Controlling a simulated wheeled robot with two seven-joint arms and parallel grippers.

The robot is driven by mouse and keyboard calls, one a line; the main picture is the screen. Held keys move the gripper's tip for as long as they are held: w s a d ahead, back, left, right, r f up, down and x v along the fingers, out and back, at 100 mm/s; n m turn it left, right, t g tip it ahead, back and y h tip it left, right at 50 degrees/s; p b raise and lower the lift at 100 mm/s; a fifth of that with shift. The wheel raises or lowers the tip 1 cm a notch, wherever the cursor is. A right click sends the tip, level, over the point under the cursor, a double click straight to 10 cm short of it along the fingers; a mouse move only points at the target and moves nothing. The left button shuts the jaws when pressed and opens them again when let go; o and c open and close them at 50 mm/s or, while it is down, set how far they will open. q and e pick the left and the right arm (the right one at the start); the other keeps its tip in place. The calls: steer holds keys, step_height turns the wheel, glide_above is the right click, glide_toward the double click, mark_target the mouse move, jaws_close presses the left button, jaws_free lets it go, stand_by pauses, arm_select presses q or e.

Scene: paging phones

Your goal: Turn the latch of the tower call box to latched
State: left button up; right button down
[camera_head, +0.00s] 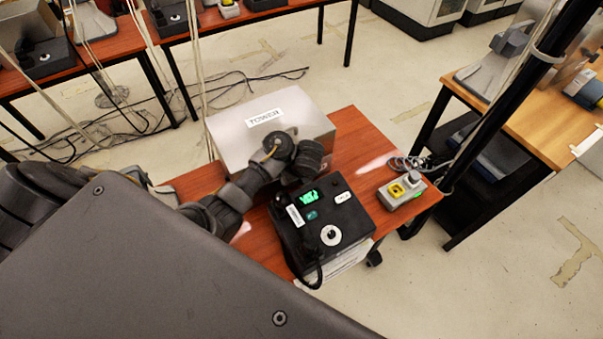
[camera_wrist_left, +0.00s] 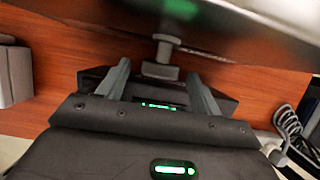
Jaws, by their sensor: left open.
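The tower call box (camera_head: 262,115) is a pale metal box with a "TOWER" label on top, on a small red-brown wooden table. In the left wrist view its metal face (camera_wrist_left: 240,30) fills the top. A small grey T-shaped piece (camera_wrist_left: 160,68), which looks like the latch, sticks out below that face. My left gripper (camera_head: 308,160) is at the near right side of the box. In the wrist view its two fingers (camera_wrist_left: 158,80) are open, one on each side of the grey piece, with gaps. Whether the piece lies between the tips or just beyond is unclear. My arm hides the latch in the head view.
A black desk phone (camera_head: 345,215) with a green display stands close in front of the gripper. A grey unit with a yellow button (camera_head: 400,190) and a coiled cord lie to its right. A dark pole (camera_head: 520,90) rises at the right. Loose cables cover the floor behind.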

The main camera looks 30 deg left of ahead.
arm_select(q)
steer(key=c, duration=1)
steer(key=shift+s+a+t, duration=0.1)
steer(key=shift+a+t, duration=0.15)
steer(key=shift+t, duration=0.15)
steer(key=shift+s+f+t+h+b, duration=0.2)
steer(key=shift+t+h+b, duration=0.2)
steer(key=shift+t+b, duration=0.4)
steer(key=shift+r+n, duration=0.2)
steer(key=shift+n, duration=0.1)
